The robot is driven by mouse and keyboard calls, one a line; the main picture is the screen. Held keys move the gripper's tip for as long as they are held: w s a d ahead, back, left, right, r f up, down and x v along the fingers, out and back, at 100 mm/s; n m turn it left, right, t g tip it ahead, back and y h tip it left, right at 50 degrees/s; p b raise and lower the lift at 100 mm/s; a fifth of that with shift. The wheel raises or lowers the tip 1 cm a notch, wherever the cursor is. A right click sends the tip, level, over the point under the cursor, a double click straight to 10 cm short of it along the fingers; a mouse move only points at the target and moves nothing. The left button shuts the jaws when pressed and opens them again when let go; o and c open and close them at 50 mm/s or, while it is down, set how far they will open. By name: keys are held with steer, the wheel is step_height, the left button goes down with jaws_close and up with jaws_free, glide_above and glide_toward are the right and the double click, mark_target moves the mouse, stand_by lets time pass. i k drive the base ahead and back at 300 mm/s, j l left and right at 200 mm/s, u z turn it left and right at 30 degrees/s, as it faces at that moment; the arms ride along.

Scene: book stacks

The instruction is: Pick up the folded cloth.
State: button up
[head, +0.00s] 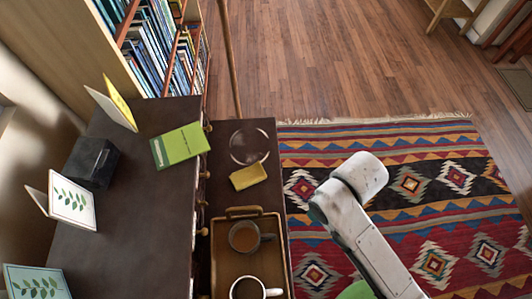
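A small yellow folded cloth (248,176) lies flat on the dark lower surface that juts out to the right of the dark cabinet top. It is just below a round clear dish or ring mark (249,146) and just above a wooden tray (219,272); they look close, and I cannot tell whether they touch. Part of my white arm reaches up over the rug, to the right of the cloth and apart from it. My gripper does not show in this view.
The tray holds a brown-filled cup (243,237) and a white-rimmed mug (248,289). On the dark cabinet top (143,216) are a green book (179,145), a black box (92,162) and standing cards. A bookcase (165,45) stands behind. Patterned rug (430,180) covers the floor at right.

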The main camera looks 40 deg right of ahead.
mark_target(241, 180)
steer(key=i+l+u, duration=0.1)
steer(key=l+u, duration=1)
